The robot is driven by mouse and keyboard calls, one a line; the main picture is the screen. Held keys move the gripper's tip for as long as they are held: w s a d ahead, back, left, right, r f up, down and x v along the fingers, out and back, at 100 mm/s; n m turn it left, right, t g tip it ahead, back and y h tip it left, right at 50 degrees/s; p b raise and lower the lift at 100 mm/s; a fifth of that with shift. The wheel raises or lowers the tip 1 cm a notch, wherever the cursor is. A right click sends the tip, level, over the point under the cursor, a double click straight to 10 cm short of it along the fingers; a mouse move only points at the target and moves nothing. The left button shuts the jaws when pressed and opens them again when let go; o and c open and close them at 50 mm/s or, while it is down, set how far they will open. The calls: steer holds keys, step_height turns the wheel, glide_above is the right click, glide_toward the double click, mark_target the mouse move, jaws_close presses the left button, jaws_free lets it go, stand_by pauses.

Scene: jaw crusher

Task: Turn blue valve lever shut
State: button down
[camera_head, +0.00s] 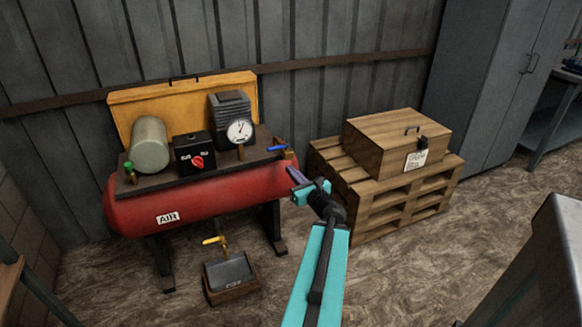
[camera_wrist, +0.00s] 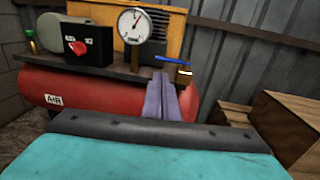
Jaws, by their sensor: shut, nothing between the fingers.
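The blue valve lever (camera_head: 278,148) sits at the right end of the dark shelf on top of the red air tank (camera_head: 200,200). It points sideways, to the left of its brass fitting. In the wrist view the blue lever (camera_wrist: 172,60) lies above the brass valve body (camera_wrist: 184,74). My gripper (camera_head: 292,172) is just below and right of the lever in the head view, apart from it. In the wrist view my gripper's purple fingers (camera_wrist: 161,84) are closed together and empty, pointing at the tank just below the lever.
A yellow-handled drain valve (camera_head: 214,240) hangs over a tray (camera_head: 231,276). A wooden crate (camera_head: 375,150) on pallets (camera_head: 388,212) stands at right.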

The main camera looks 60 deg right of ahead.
steer(key=shift+s+a+p, duration=0.25)
steer(key=shift+s+p, duration=0.05)
steer(key=shift+p, duration=0.1)
stand_by(0.5)
